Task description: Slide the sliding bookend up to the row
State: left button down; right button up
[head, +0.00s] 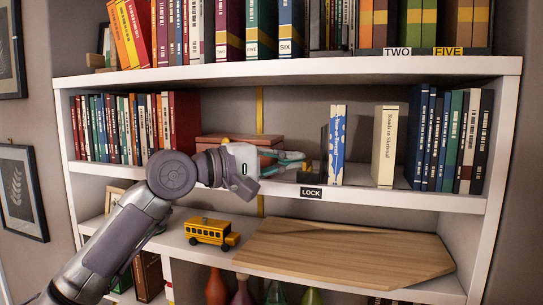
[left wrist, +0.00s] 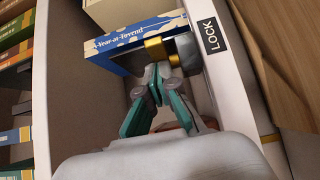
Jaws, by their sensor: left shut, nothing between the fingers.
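The sliding bookend (head: 310,175) stands on the middle shelf behind the LOCK label, dark with a brass-coloured part. In the left wrist view the bookend (left wrist: 183,53) is just beyond my fingertips. My left gripper (head: 300,159) is shut and empty at the bookend's left side; I cannot tell whether it touches. A blue-and-white book (head: 337,145) stands just right of the bookend; it also shows in the left wrist view (left wrist: 118,43). A cream book (head: 384,147) stands farther right, with a gap between them. The dark-spined row (head: 447,140) stands at the right end. My right gripper is not in view.
A LOCK label (head: 311,192) is on the shelf's front edge. A brown box (head: 222,141) sits behind my left gripper, and a left row of books (head: 125,128) fills the shelf's left end. A toy bus (head: 211,232) and a wooden board (head: 345,252) are below.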

pick_arm(q)
jog(key=shift+s+d, duration=0.2)
jog(key=shift+d, duration=0.2)
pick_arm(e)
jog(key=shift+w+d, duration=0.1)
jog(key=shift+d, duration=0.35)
